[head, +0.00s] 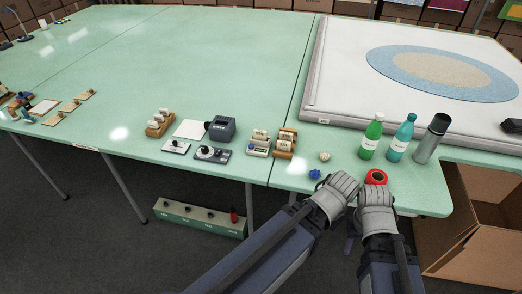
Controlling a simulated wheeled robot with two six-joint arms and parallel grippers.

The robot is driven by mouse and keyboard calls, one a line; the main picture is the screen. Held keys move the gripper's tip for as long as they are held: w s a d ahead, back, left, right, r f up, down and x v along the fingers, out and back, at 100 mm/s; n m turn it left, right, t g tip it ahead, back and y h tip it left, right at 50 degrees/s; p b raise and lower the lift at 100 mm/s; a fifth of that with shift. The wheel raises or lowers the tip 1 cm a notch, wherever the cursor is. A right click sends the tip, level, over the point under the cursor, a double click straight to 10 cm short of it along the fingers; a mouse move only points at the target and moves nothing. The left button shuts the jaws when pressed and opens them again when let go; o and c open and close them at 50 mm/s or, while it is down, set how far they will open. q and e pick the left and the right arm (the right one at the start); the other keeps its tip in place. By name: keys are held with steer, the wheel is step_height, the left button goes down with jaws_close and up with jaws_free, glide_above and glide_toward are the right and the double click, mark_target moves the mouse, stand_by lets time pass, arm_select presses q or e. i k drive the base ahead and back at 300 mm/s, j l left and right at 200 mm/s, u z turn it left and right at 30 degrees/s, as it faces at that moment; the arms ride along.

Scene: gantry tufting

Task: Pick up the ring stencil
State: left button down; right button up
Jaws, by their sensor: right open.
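I cannot make out a thing that is clearly a ring stencil. A large flat ring pattern (400,68), blue around a beige middle, lies on the white cloth of the framed panel (345,50) at the upper right; I cannot tell whether it is a stencil. My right gripper (376,194) is open at the table's front edge, just below a red ring-shaped roll (376,177). My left gripper (342,186) is close beside it on the left, by a small blue object (315,174); its fingers are not clear. Neither gripper is near the blue ring.
A green bottle (370,140), a teal bottle (401,138) and a dark grey flask (431,139) stand in front of the panel. Wooden racks (285,141) and small devices line the front of the green table (200,60). The table's middle is clear. An open carton (475,225) is below right.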

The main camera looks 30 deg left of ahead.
mark_target(54, 119)
steer(key=j+u, duration=0.1)
steer(key=j, duration=0.6)
steer(key=j+u, duration=0.15)
steer(key=j, duration=0.55)
steer(key=j+u, duration=0.1)
steer(key=j, duration=0.65)
steer(key=j+u, duration=0.15)
steer(key=j, duration=0.55)
steer(key=i+j+u, duration=0.1)
steer(key=j, duration=0.6)
steer(key=i+j+u, duration=0.1)
steer(key=j, duration=0.55)
steer(key=i+j+u, duration=0.15)
steer(key=j, duration=0.55)
steer(key=i+j+u, duration=0.1)
steer(key=i+j, duration=0.15)
steer(key=j, duration=0.4)
